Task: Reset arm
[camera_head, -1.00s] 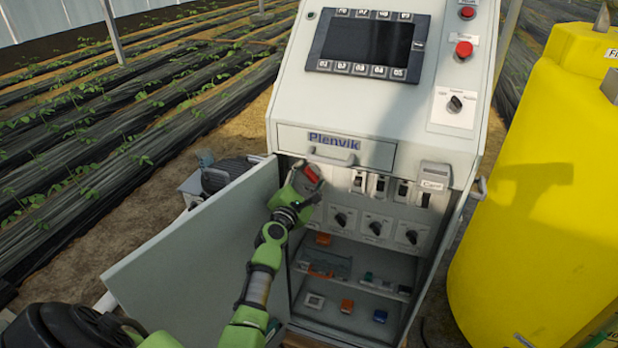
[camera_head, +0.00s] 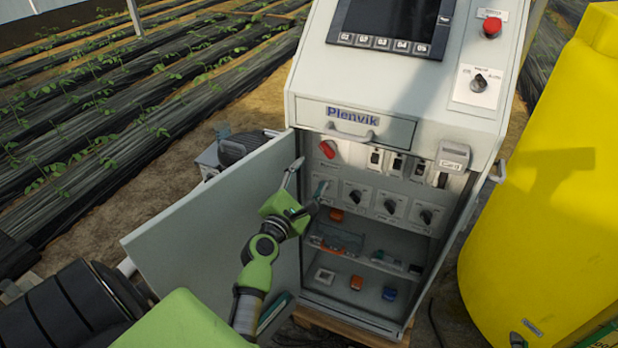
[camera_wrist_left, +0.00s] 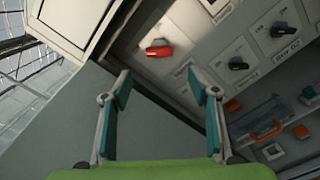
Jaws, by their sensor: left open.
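My left gripper (camera_head: 307,182) is open and empty in front of the open control cabinet (camera_head: 398,115), beside the inner side of its door. It also shows in the left wrist view (camera_wrist_left: 160,88), its two teal-padded fingers spread wide. A red rotary handle (camera_head: 328,150) sits on the cabinet's inner panel, above and beyond the fingertips and apart from them. The red handle also shows in the left wrist view (camera_wrist_left: 158,48), beyond the gap between the fingers. My right gripper is not in view.
The open cabinet door (camera_head: 215,220) swings out to the left, close to my left arm. Black knobs (camera_head: 391,206) and breakers line the panel, above shelves with small parts. A yellow tank (camera_head: 550,190) stands at the right. Planted rows lie behind on the left.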

